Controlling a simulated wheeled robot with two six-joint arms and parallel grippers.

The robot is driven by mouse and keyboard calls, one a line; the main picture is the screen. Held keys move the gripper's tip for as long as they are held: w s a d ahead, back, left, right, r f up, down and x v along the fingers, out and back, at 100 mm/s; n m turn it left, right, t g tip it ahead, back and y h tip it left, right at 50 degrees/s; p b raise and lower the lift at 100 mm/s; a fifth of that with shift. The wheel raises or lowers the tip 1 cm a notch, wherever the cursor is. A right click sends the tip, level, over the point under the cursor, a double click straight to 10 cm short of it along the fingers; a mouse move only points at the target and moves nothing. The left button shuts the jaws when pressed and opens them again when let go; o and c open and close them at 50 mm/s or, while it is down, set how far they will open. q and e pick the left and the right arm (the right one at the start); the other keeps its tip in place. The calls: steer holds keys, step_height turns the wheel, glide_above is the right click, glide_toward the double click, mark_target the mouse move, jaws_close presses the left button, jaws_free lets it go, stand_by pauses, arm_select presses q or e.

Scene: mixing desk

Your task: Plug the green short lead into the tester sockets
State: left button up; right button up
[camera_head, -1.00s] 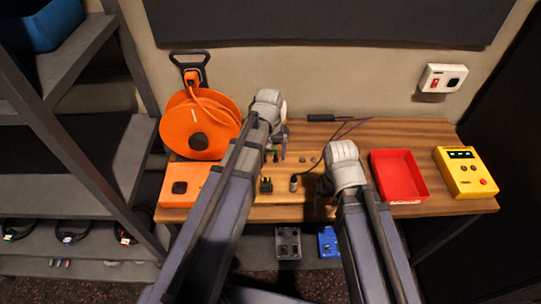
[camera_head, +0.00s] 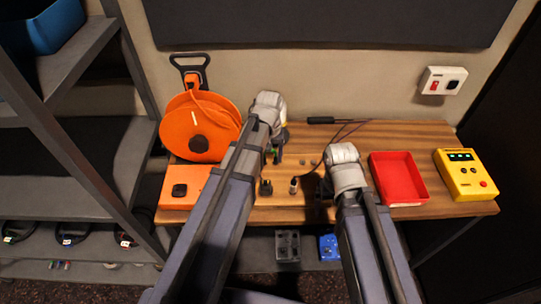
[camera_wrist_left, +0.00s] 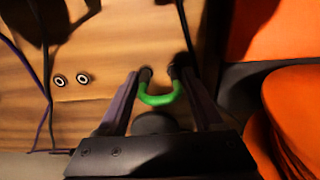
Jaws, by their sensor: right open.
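The green short lead (camera_wrist_left: 160,98) is a small U-shaped loop with dark ends, seen in the left wrist view between the fingertips of my left gripper (camera_wrist_left: 159,75). The fingers appear closed against its two dark ends. In the head view my left gripper (camera_head: 278,152) is over the desk, left of two small round sockets (camera_head: 308,162), with a bit of green showing. The sockets also show in the left wrist view (camera_wrist_left: 72,80), apart from the lead. My right gripper (camera_head: 325,188) is open, low over the desk right of the sockets, mostly dark and partly hidden by its wrist.
An orange cable reel (camera_head: 192,135) and orange box (camera_head: 180,188) stand at the left. Black plugs (camera_head: 266,187) stand near the front middle. A red tray (camera_head: 398,180) and yellow device (camera_head: 466,174) are at the right. A dark-handled tool with thin leads (camera_head: 322,120) lies behind.

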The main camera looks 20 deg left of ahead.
arm_select(q)
jaws_close()
stand_by(0.3)
steer(key=shift+r, duration=0.1)
arm_select(e)
steer(key=shift+r, duration=0.1)
arm_select(q)
steer(key=shift+r+p, duration=2.95)
steer(key=shift+p, duration=0.1)
arm_select(e)
steer(key=shift+r, duration=2.9)
